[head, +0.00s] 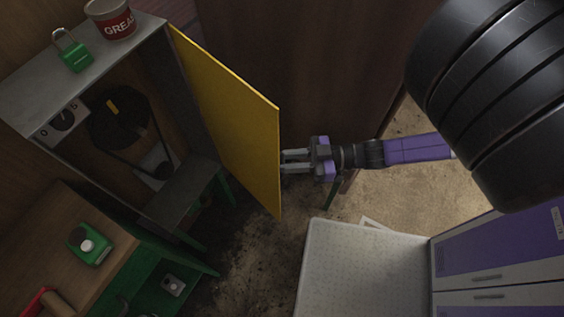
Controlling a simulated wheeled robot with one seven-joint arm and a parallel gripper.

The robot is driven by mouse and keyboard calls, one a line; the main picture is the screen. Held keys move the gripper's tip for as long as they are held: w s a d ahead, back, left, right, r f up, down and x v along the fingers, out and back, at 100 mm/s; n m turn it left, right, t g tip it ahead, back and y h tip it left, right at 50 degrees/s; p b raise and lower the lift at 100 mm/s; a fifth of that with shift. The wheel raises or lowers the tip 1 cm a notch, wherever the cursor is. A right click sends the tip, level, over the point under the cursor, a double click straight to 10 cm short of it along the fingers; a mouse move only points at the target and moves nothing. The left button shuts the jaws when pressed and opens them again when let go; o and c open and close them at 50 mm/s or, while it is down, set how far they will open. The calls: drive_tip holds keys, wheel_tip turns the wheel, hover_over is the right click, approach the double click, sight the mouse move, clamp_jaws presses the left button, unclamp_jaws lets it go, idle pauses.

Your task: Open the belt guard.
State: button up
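The belt guard (228,110) is a yellow panel, hinged at the right side of a grey cabinet (90,65) and swung well outward in the head view. The cabinet's inside is exposed, showing a dark round pulley (118,118) with a yellow mark and a belt. My gripper (284,161) is at the right of the guard, close to its free edge, with its fingers pointing left. The two fingers are apart with a gap between them and nothing visible in it. I cannot tell whether the fingertips touch the guard.
A green padlock (74,52) and a red grease tin (111,20) stand on the cabinet top. A rotary switch (63,119) is on the cabinet's front. A wooden bench (60,215) holds a green box (90,244) at lower left. Dirt floor (255,255) lies below the guard.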

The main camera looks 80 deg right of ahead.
drive_tip(key=shift+o, duration=1.1)
drive_tip(key=shift+a, duration=0.1)
drive_tip(key=shift+s+f, duration=0.1)
drive_tip(key=shift+s, duration=0.1)
drive_tip(key=b+v, duration=0.1)
drive_tip(key=v, duration=0.6)
drive_tip(key=shift+s+b, duration=0.25)
drive_tip(key=shift+b, duration=0.15)
